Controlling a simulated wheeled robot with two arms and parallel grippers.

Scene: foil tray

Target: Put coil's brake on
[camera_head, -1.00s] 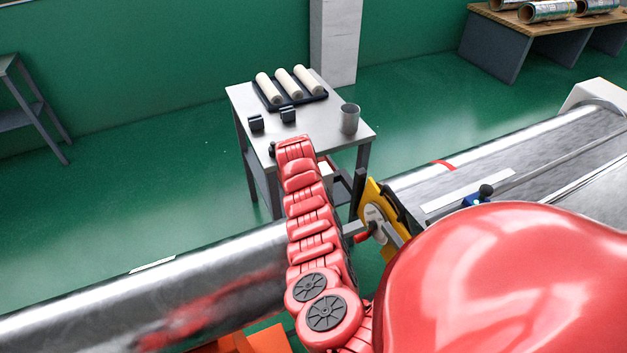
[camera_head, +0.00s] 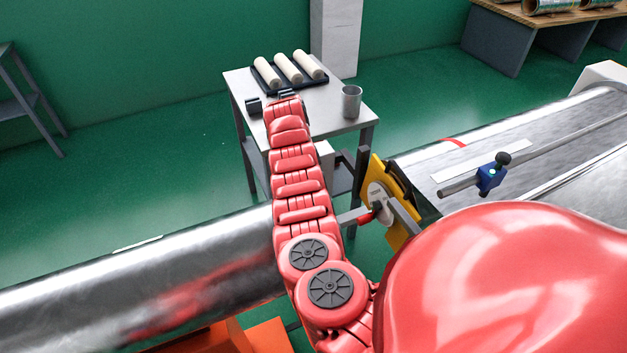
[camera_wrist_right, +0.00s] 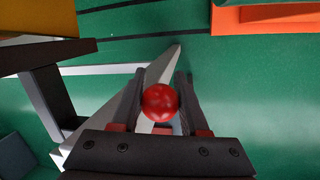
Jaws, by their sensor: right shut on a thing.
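A red ball knob (camera_wrist_right: 160,102) lies between the two dark fingers of my right gripper (camera_wrist_right: 161,98) in the right wrist view; the gripper is shut on it. What the knob is fixed to is hidden beneath it. I cannot tell if that handle is the gripped knob.
A grey table (camera_head: 328,118) holds a dark tray (camera_head: 262,88) with white rolls, a metal cup (camera_head: 351,101) and small dark blocks. A blue clamp (camera_head: 491,178) sits on a rod at right. Orange structure (camera_head: 270,338) shows below the left cylinder (camera_head: 150,270).

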